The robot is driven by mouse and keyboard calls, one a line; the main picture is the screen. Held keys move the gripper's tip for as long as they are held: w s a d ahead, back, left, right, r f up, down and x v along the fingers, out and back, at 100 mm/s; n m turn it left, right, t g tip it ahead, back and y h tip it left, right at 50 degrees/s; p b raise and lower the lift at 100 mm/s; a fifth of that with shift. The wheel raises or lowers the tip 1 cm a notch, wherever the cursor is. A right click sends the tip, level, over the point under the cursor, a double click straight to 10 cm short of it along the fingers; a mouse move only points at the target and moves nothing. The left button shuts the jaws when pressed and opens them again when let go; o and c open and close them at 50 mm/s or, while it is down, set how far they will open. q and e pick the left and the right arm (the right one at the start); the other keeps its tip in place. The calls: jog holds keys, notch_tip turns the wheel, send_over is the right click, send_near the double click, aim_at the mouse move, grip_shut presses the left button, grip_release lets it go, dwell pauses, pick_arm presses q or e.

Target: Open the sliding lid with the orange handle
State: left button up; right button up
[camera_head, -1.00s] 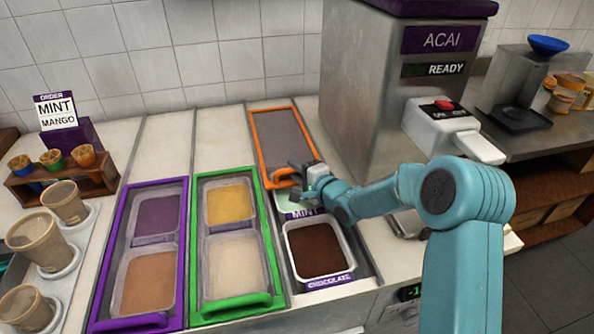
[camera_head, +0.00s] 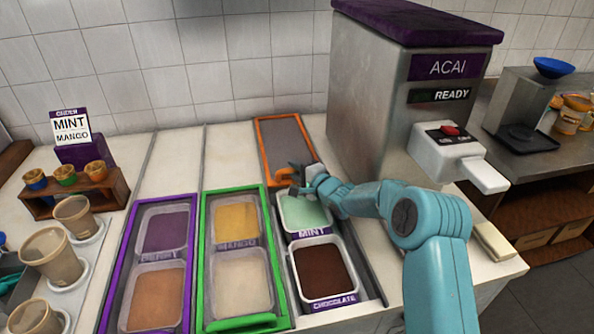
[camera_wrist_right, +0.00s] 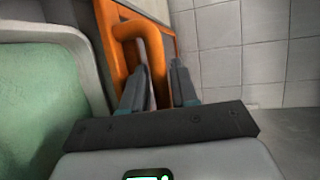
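The sliding lid (camera_head: 285,148) is a grey panel in an orange frame, lying behind the mint tub in the head view. Its orange handle (camera_head: 284,174) is at its near end. In the right wrist view the orange handle (camera_wrist_right: 159,72) is a loop with one bar between the fingers of my right gripper (camera_wrist_right: 160,85). The fingers appear shut on that bar, though contact is partly hidden. My right gripper (camera_head: 300,180) is in line with the handle in the head view. The pale green mint tub (camera_head: 306,212) is uncovered. My left gripper is out of view.
The chocolate tub (camera_head: 324,272) is uncovered in front of the mint. Purple (camera_head: 192,265) and green (camera_head: 206,285) framed lids lie to the left. The acai machine (camera_head: 375,90) stands close on the right, and the tiled wall (camera_head: 220,60) is behind.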

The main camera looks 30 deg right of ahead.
jog(key=b+v, duration=0.1)
jog(key=v, duration=1.5)
jog(key=shift+s, duration=0.2)
